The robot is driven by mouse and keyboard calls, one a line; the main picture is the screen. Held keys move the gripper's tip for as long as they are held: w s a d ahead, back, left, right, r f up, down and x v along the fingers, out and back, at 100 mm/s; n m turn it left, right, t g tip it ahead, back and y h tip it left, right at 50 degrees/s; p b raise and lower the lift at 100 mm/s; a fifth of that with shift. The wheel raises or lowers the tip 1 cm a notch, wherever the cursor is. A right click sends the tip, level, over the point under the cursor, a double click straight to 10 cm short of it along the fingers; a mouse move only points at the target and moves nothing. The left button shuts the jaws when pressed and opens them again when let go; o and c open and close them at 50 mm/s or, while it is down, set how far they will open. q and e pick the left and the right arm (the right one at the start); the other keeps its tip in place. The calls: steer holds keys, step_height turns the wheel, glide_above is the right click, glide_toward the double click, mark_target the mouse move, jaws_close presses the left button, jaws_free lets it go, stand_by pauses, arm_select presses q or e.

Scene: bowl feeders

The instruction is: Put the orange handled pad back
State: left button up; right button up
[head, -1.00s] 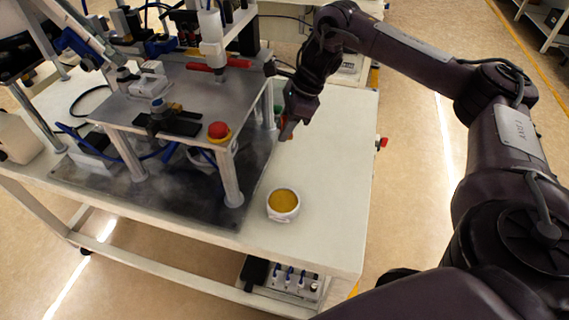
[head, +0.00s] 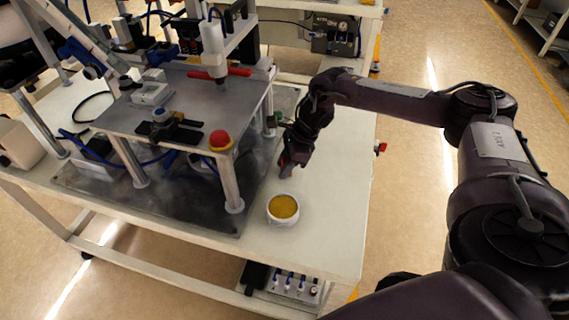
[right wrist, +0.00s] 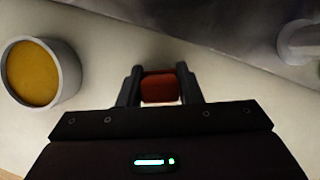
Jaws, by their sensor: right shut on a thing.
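The orange-red handle of the pad (right wrist: 158,87) shows in the right wrist view between the two fingers of my right gripper (right wrist: 159,84). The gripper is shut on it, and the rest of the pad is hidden. In the head view my right gripper (head: 288,168) is over the white table, just behind the white round bowl (head: 283,220) with yellow-brown contents. The bowl also shows at the left of the right wrist view (right wrist: 70,80), apart from the fingers. My left gripper is not in view.
A metal fixture on legs (head: 175,100) with a red button (head: 220,140) stands on a dark plate left of the gripper. The white table (head: 325,235) is clear to the right of the bowl, up to its right edge.

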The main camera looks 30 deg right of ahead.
steer(key=o, duration=0.9)
steer(key=shift+r, duration=0.2)
steer(key=b+v, duration=0.1)
steer(key=v, duration=1)
steer(key=shift+d+r, duration=0.25)
steer(key=shift+r, duration=0.1)
steer(key=shift+s+a+f, duration=0.1)
